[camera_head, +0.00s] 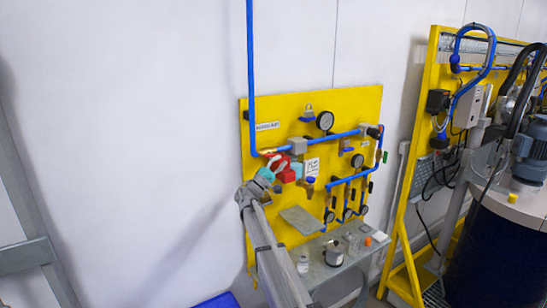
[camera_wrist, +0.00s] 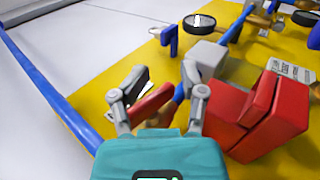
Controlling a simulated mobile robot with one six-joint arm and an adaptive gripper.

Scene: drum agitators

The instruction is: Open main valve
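The yellow valve panel (camera_head: 335,110) stands against the white wall and carries blue piping. A red lever handle (camera_wrist: 152,104) shows between and beyond the fingers in the wrist view, next to the blue pipe. Which valve is the main valve cannot be read from labels. A red block-shaped part (camera_wrist: 268,118) sits just right of the fingers; red parts (camera_head: 287,174) also show beside my gripper in the head view. My gripper (camera_wrist: 162,76) is teal with grey fingers, spread apart, in front of the panel's left side (camera_head: 272,164). I cannot tell whether a finger touches the lever.
A grey box (camera_wrist: 207,56) on the pipe is close to the right fingertip. A gauge (camera_head: 325,121) and smaller valves are farther right. A small shelf (camera_head: 308,270) with several containers is below. A drum with a motor (camera_head: 530,150) stands at the right. The left wall is clear.

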